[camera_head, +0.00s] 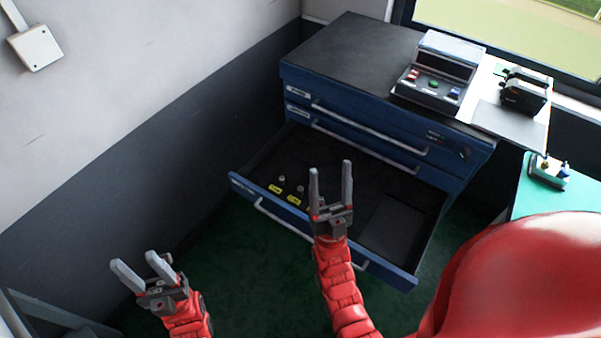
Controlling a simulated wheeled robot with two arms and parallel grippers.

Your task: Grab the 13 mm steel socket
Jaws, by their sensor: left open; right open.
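Two small steel sockets, one (282,179) and another (300,188), stand in the open drawer (402,262), toward its left side. Yellow labels (275,188) lie in front of them; their print is too small to read, so I cannot tell which socket is 13 mm. My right gripper (330,170) is open and empty, over the middle of the drawer, just right of the sockets, and may hide more of the row. My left gripper (136,262) is open and empty, outside the drawer at the lower left.
The drawer belongs to a blue cabinet (365,115) with closed drawers above. A control box (440,75) with coloured buttons and a black device (525,92) stand on top. A green table (530,195) is at the right. A wall is at the left. Green floor is clear before the drawer.

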